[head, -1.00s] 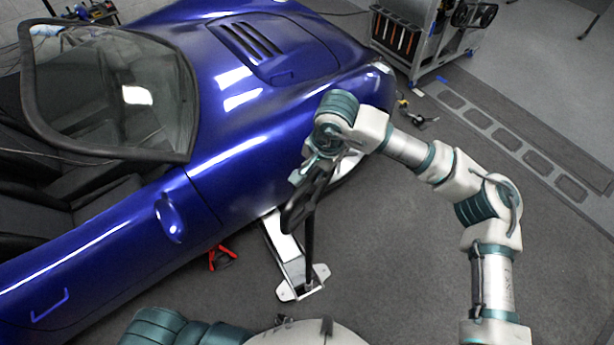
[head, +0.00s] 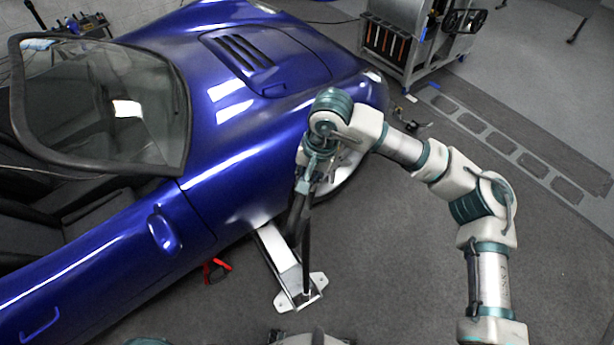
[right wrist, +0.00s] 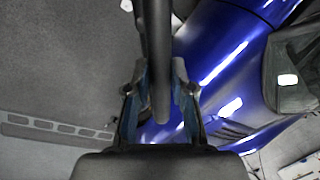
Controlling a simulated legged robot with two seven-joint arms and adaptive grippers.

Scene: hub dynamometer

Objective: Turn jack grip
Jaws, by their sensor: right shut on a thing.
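A silver floor jack (head: 280,262) stands on the floor, its far end under the side of the blue car (head: 235,170). Its dark upright handle (head: 306,255) rises from the near end. My right gripper (head: 300,205) is at the upper part of this handle and is shut on its grip. In the right wrist view the dark grip (right wrist: 158,60) passes between the two fingers of my right gripper (right wrist: 160,85). The fingers hide part of the handle in the head view. My left gripper is not in view.
The car body is close beside my right gripper. A tool cart (head: 405,45) stands at the back right. The grey floor right of the jack is clear.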

